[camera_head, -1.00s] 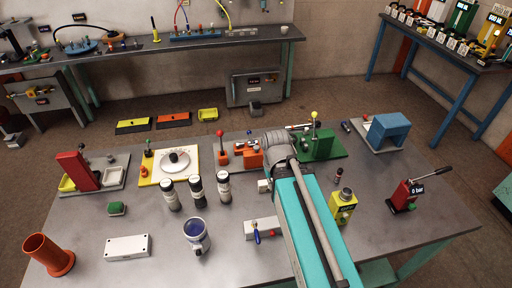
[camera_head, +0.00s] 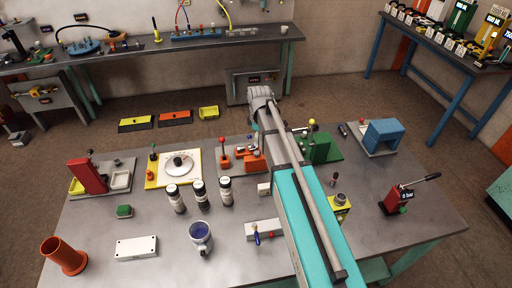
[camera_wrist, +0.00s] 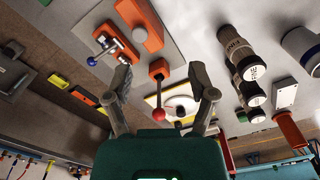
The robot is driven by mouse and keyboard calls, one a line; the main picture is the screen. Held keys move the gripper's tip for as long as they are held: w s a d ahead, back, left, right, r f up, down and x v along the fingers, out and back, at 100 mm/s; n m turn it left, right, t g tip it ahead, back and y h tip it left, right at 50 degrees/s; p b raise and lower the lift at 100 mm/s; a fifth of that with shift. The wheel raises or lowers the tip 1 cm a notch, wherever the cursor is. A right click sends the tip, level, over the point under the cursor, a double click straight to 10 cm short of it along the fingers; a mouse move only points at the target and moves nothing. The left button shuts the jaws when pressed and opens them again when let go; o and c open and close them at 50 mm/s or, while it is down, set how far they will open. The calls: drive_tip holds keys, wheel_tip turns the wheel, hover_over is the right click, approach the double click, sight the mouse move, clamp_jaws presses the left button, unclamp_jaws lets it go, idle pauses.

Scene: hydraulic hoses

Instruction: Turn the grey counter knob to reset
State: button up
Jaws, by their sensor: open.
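A yellow box with a round grey knob (camera_head: 341,199) on top stands on the table right of my arm in the head view; I take it to be the counter, but its label is not readable. My arm partly covers the box. It does not show clearly in the wrist view. My gripper (camera_wrist: 160,72) is open with nothing held, its two grey fingers spread. Between the fingers, in the wrist view, an orange lever with a red ball (camera_wrist: 159,114) shows beyond. In the head view my gripper is hidden behind my wrist.
A yellow plate with a white dial (camera_head: 179,164), dark-bodied cylinders (camera_head: 200,194), a mug (camera_head: 201,237) and a blue-handled valve (camera_head: 257,234) stand left of my arm. A red pump (camera_head: 396,198) stands at the right. Bare tabletop lies between the yellow box and the pump.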

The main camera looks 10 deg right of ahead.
sight(256, 152)
drive_tip(key=w+n, duration=0.1)
drive_tip(key=w+r, duration=0.1)
drive_tip(key=w+n+p, duration=0.1)
drive_tip(key=w, duration=0.1)
drive_tip(key=shift+a+r+n, duration=0.15)
drive_tip(key=shift+r+n, duration=0.15)
drive_tip(key=shift+r, duration=0.05)
drive_tip(key=shift+f, duration=0.25)
wheel_tip(256, 152, down, 13)
drive_tip(key=b, duration=1.3)
drive_tip(key=shift+f+b, duration=0.15)
drive_tip(key=shift+b, duration=0.25)
clamp_jaws()
